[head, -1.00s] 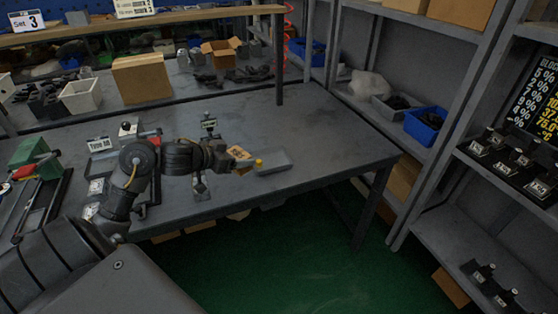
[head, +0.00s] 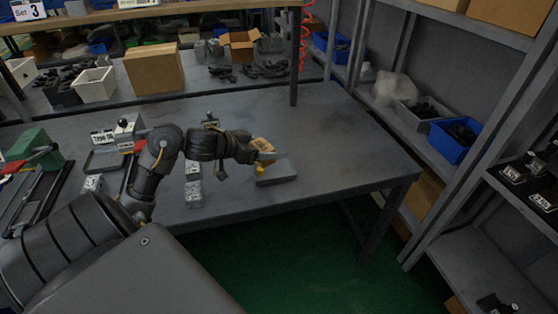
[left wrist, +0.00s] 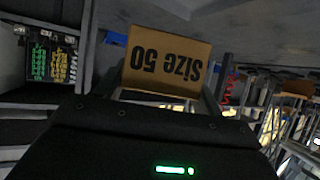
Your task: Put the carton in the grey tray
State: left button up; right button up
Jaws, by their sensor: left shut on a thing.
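My left gripper (head: 256,156) is shut on a small tan carton (head: 263,146) above the table. The left wrist view shows the carton (left wrist: 166,62) between the fingers, with "Size 50" printed on it upside down. The grey tray (head: 278,172) lies on the table (head: 330,125) near its front edge. The carton is over the tray's back left part; I cannot tell its exact height above it. A small yellow thing (head: 259,168) shows just under the gripper at the tray's left side. My right gripper is not in view.
Grey valve blocks (head: 194,195) stand left of the tray, below my arm. A green device (head: 30,148) is at the far left. A large brown box (head: 153,68) and white bins stand at the back. Shelves with a blue bin (head: 454,140) are on the right. The table right of the tray is clear.

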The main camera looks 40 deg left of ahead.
pick_arm(q)
jog(key=w+f, duration=0.2)
jog(key=w, duration=0.1)
jog(key=w+f+b, duration=0.1)
jog(key=w+f, duration=0.4)
jog(key=w, duration=0.1)
jog(key=shift+w+f+b, duration=0.2)
jog(key=shift+f+b, duration=0.1)
jog(key=shift+w+f, duration=0.1)
jog(key=shift+f, duration=0.1)
jog(key=shift+w+a+f, duration=0.1)
jog(key=shift+f, duration=1.55)
jog(key=shift+f, duration=0.15)
jog(key=o, duration=1)
